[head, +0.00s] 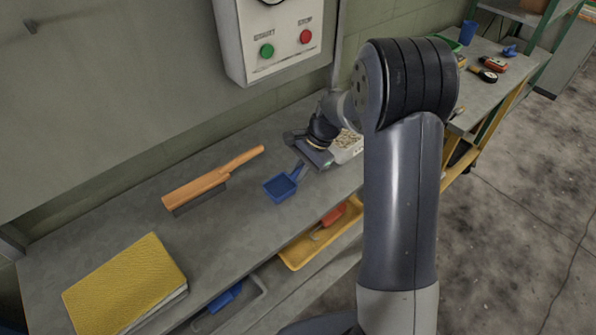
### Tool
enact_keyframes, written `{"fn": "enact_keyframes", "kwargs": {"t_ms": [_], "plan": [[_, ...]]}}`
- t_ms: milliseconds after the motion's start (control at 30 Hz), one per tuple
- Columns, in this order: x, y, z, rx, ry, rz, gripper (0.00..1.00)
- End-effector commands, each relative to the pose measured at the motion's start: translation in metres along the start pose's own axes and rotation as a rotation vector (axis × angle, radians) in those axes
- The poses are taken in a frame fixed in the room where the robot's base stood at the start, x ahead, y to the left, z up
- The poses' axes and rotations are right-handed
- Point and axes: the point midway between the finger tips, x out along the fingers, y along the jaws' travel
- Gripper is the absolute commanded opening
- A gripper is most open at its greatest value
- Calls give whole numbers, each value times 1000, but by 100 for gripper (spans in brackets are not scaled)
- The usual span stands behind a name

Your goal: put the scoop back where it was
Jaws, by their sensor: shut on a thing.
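A blue scoop (280,187) is at the middle of the grey bench top, its square bowl toward the lower left and its handle toward the upper right. My gripper (304,158) is shut on the scoop's handle end. The bowl is on or just above the bench; I cannot tell which. A pale container (348,154) with light grainy contents stands just right of my gripper, partly hidden by my arm.
An orange-handled brush (213,185) lies left of the scoop, and a yellow book-like item (125,285) at the front left. A yellow tray (297,254) is on the shelf below. A control box (280,45) hangs above. Bare bench lies between brush and scoop.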

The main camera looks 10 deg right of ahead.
Motion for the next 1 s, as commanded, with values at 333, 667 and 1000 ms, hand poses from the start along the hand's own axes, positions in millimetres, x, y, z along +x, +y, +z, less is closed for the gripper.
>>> {"fn": "enact_keyframes", "kwargs": {"t_ms": [333,667,1000], "plan": [[2,0,-1,-1,0,0,25],[2,0,-1,-1,0,0,37],[-37,-1,0,-2,4,-5,37]]}}
